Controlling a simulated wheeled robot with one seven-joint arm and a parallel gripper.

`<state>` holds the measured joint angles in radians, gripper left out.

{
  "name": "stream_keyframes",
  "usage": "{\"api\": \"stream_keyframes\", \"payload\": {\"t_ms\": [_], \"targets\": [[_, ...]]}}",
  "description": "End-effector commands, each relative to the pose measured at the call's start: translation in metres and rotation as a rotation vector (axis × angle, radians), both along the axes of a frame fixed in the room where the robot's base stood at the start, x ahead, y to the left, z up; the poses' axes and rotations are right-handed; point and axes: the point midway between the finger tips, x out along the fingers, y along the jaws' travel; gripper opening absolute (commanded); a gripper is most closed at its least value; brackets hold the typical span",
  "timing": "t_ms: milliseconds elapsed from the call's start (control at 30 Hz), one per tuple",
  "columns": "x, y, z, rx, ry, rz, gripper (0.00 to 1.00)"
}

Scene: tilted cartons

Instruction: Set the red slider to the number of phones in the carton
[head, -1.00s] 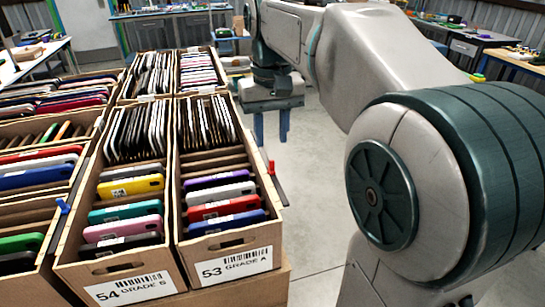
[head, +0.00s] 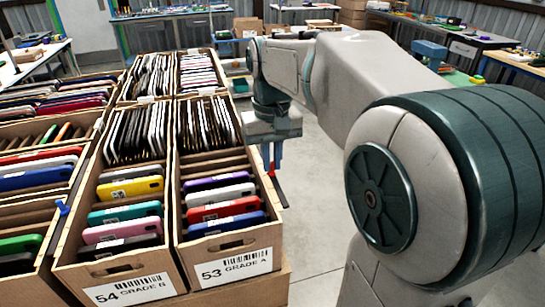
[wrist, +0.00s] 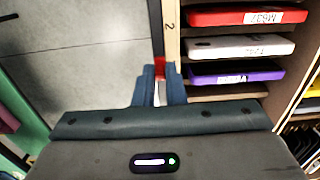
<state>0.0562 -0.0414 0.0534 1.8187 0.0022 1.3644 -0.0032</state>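Carton 53 (head: 236,263), labelled grade A, holds several phones lying tilted in its front slots: blue, red, white and purple. Thin upright pieces fill the slots behind. The red slider (head: 271,169) sits on the carton's right outer side; in the wrist view it (wrist: 160,68) shows at the fingertips, beside a light strip marked "2" (wrist: 170,26). My gripper (head: 271,165) points down beside that right wall. Its blue fingers are apart with a narrow gap, one on each side of the slider's line. I cannot tell whether they touch it.
Carton 54 (head: 130,291) stands against the left side of carton 53, with more cartons farther left. A dark bar (head: 281,191) sticks out right of carton 53. The floor (head: 318,190) to the right is open. Worktables stand at the back.

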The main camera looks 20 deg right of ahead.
Motion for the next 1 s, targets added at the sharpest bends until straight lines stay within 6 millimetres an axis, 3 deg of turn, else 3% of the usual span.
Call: {"api": "stream_keyframes", "payload": {"t_ms": [400,767,800,867,1000], "targets": [[0.038,0.0,0.002,0.0,0.001,0.0,0.0],[0.042,0.0,0.001,0.0,-0.001,0.0,0.0],[0.042,0.0,0.001,0.0,-0.001,0.0,0.16],[0.042,0.0,0.001,0.0,-0.001,0.0,0.33],[0.042,0.0,0.001,0.0,-0.001,0.0,0.33]]}}
